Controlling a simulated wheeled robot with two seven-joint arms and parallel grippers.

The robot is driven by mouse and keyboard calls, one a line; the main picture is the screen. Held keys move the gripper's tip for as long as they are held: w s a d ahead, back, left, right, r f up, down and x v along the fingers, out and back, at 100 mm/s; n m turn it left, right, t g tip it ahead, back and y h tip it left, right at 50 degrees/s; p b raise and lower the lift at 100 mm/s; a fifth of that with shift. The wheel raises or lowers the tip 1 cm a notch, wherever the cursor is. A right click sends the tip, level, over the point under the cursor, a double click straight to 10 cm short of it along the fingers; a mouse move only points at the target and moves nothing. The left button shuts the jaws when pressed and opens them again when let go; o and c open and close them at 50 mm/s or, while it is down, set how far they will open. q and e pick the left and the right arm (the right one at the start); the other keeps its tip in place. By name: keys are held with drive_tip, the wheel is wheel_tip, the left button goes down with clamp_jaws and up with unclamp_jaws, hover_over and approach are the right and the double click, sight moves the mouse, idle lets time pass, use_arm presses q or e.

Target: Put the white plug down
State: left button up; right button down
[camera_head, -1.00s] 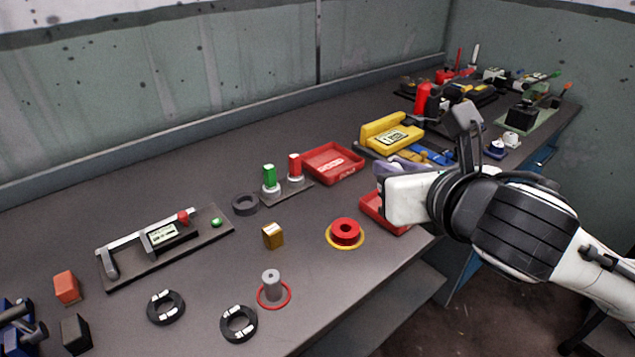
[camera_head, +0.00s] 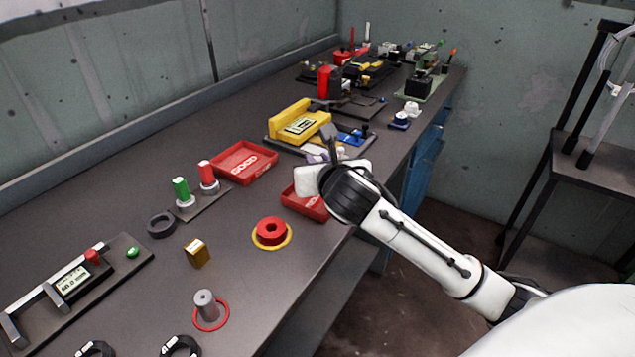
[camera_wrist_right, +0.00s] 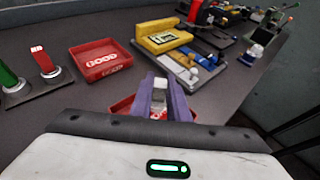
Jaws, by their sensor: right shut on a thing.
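My right gripper (camera_head: 318,157) is over the bench, beside the nearer red tray (camera_head: 303,204). In the right wrist view its purple fingers (camera_wrist_right: 162,98) are shut on a small white piece, the white plug (camera_wrist_right: 160,84), which shows between the fingertips. The nearer tray shows partly behind and beneath the fingers in that view. In the head view the gripper body hides the plug, and I cannot tell its height above the bench. My left gripper is not in view.
A second red tray (camera_head: 245,162) lies to the left, beside green (camera_head: 181,190) and red (camera_head: 207,174) capped posts. A yellow device (camera_head: 300,123) stands behind the gripper with blue parts near it.

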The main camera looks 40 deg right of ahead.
drive_tip(key=shift+f+b, duration=0.35)
drive_tip(key=shift+f, duration=1.75)
drive_tip(key=shift+f, duration=0.15)
drive_tip(key=c, duration=1.7)
unclamp_jaws()
drive_tip(key=shift+r, duration=0.2)
drive_tip(key=p+v, duration=0.1)
drive_tip(key=v, duration=1.1)
drive_tip(key=shift+a, duration=0.1)
